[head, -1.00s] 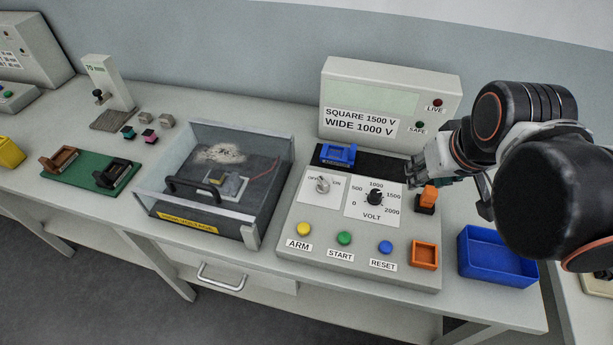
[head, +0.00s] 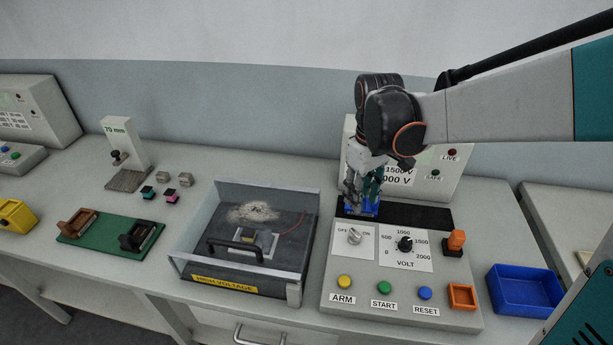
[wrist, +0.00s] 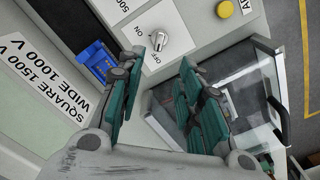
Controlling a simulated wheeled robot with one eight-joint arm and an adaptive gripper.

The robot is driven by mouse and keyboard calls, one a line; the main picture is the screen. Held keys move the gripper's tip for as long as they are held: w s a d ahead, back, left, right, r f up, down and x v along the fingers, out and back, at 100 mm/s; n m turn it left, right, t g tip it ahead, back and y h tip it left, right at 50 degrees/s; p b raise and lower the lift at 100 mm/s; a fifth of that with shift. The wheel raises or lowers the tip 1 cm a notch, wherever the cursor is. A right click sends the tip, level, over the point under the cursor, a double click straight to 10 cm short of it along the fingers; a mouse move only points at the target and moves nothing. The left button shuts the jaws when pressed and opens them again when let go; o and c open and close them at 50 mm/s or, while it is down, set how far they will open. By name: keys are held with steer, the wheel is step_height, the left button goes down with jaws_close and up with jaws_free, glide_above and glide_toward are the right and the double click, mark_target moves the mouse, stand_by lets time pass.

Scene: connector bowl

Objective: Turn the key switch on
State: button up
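The key switch (head: 355,236) is a small silver knob on a white plate marked OFF and ON, at the left of the grey control panel (head: 330,292). It also shows in the wrist view (wrist: 160,40), near the tip of one finger. Its exact setting is too small to tell. My gripper (head: 362,206) is above and behind the switch in the head view, over the blue block at the panel's back. In the wrist view my gripper (wrist: 174,55) has its fingers wide apart with nothing between them.
The blue block (head: 361,208) is partly hidden by my fingers. The volt dial (head: 405,244) and orange post (head: 456,240) stand right of the switch. The clear-walled high-voltage box (head: 250,240) is to the left, and a blue bin (head: 525,292) to the right.

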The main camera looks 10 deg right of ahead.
mark_target(356, 232)
step_height(356, 232, down, 13)
steer(key=b, duration=0.4)
steer(key=shift+f+b, duration=0.15)
steer(key=shift+b, duration=0.2)
jaws_close()
